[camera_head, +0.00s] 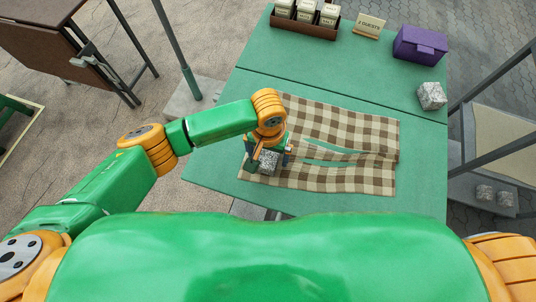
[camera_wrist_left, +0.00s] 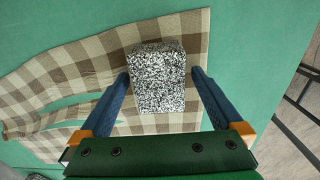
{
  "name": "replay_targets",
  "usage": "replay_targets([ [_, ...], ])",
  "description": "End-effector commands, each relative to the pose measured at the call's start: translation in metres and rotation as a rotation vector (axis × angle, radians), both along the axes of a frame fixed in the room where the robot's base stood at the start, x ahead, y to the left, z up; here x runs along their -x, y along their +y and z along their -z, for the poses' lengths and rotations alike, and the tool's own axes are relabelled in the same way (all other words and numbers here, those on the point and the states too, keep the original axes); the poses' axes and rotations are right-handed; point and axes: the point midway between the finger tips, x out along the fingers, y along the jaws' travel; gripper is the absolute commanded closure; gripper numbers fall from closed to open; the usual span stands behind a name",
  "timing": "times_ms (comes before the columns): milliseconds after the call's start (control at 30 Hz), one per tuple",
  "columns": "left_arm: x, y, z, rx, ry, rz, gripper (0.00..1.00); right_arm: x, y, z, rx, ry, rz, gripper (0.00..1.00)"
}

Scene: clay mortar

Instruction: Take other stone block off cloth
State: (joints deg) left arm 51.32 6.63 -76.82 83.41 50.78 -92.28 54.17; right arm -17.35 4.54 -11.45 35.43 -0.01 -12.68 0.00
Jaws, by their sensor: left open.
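A speckled grey stone block (camera_head: 267,163) sits on the left part of the brown and cream checked cloth (camera_head: 360,128). In the left wrist view the block (camera_wrist_left: 158,78) is near the cloth's edge (camera_wrist_left: 185,28). My left gripper (camera_head: 268,157) is over this block, and in the wrist view its two blue fingers (camera_wrist_left: 160,80) are open on either side of it, with small gaps seeming to show. Another speckled stone block (camera_head: 431,96) stands on the bare green table, off the cloth, at the right. My right gripper is not in view.
Bare table shows between the cloth and the back items.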

Motion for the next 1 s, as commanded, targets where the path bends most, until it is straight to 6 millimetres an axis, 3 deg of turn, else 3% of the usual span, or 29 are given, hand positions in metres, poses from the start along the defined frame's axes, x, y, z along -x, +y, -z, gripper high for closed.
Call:
replay_targets([
  [100,0.000,0.000,-0.001,0.001,0.000,0.001,0.00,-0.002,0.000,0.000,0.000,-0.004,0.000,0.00],
  [467,0.000,0.000,-0.001,0.001,0.000,0.001,0.97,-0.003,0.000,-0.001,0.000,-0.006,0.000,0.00],
  [833,0.000,-0.001,-0.005,0.003,-0.001,0.001,1.00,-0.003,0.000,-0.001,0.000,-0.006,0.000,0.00],
  [1000,-0.001,-0.002,-0.033,0.006,-0.001,0.002,1.00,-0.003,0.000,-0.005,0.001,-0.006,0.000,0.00],
])
